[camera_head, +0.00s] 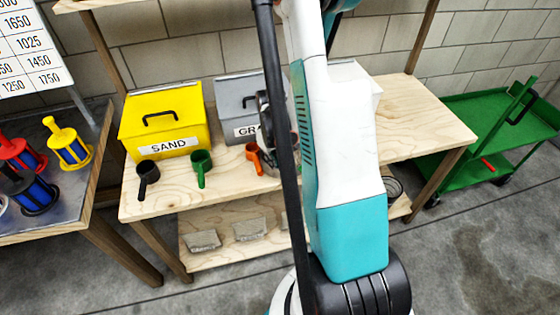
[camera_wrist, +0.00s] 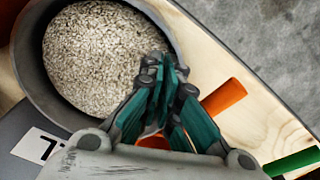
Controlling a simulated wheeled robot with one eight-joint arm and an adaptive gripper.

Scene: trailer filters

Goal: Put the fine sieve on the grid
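I cannot make out the fine sieve or the grid for certain in either view. A dark round ring (camera_head: 394,188) lies low at the right end of the workbench, partly behind my arm; I cannot tell what it is. In the wrist view, my gripper (camera_wrist: 163,72) has its teal fingers drawn together with nothing visible between the tips. It is in front of a round grey container (camera_wrist: 28,62) of pale grains. An orange scoop (camera_wrist: 224,96) is partly behind the fingers. My white and teal arm hides the middle of the workbench in the head view.
On the wooden workbench (camera_head: 415,125) are a yellow SAND bin (camera_head: 165,105), a grey bin (camera_head: 236,95), a black scoop (camera_head: 147,173) and a green scoop (camera_head: 200,162). Coloured spool-like things stand on a left table (camera_head: 50,215). A green cart (camera_head: 500,125) stands right.

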